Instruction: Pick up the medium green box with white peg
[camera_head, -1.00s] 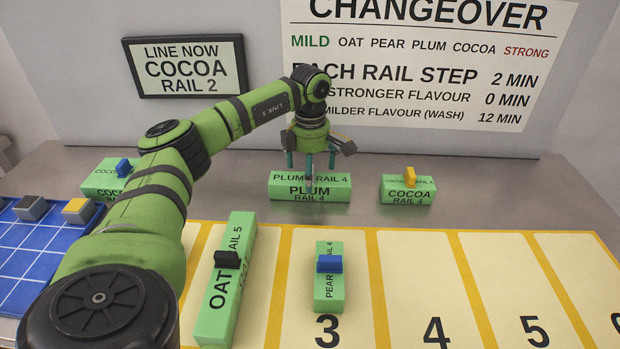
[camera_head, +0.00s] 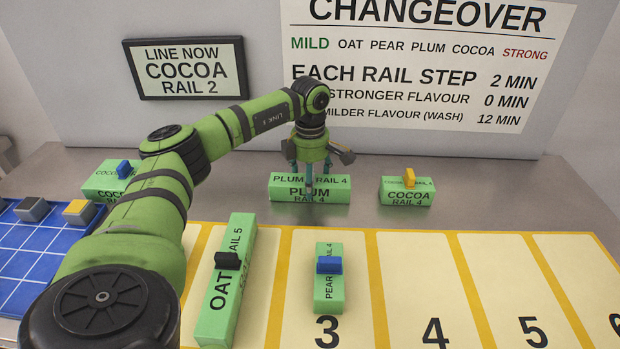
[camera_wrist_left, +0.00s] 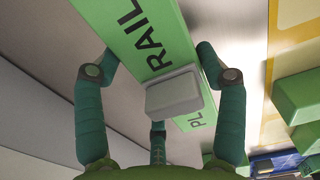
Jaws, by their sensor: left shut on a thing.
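The green box labelled PLUM RAIL 4 (camera_head: 335,187) lies flat on the grey table behind the yellow lanes. Its peg is hidden behind my gripper in the head view. In the left wrist view the pale grey-white peg (camera_wrist_left: 173,95) stands on the green box (camera_wrist_left: 128,22), between my fingers. My left gripper (camera_head: 310,184) points down over the box's middle. It is shut on the peg, with its fingers around it. My right gripper is not in view.
The COCOA RAIL 4 box (camera_head: 408,195) with a yellow peg stands to the right. The OAT box (camera_head: 222,300) with a black peg and the PEAR box (camera_head: 329,290) with a blue peg lie on the lanes. Lanes 4 and 5 are clear. A blue tray (camera_head: 15,265) is at left.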

